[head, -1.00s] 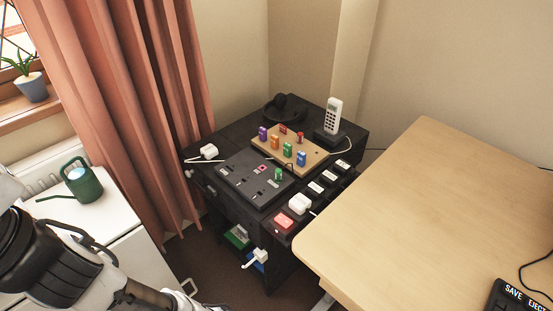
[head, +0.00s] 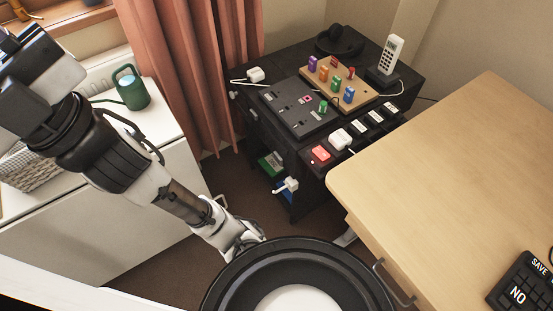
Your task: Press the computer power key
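A black keypad (head: 528,285) with large white lettering lies on the wooden desk at the bottom right, cut off by the picture edge. I can read "SAVE" and "NO" on its keys. No key marked as the computer power key can be made out. My gripper (head: 243,240) is at the lower end of my arm, low in front of the black cabinet and left of the desk, well apart from the keypad. Its fingers are too small and partly hidden, so I cannot tell whether they are open.
The light wooden desk (head: 450,170) fills the right. A black cabinet (head: 300,155) holds a socket panel, a board with coloured blocks, a telephone (head: 392,52) and a row with a red switch (head: 320,153). A white cabinet (head: 120,235) with a green watering can (head: 131,88) stands left.

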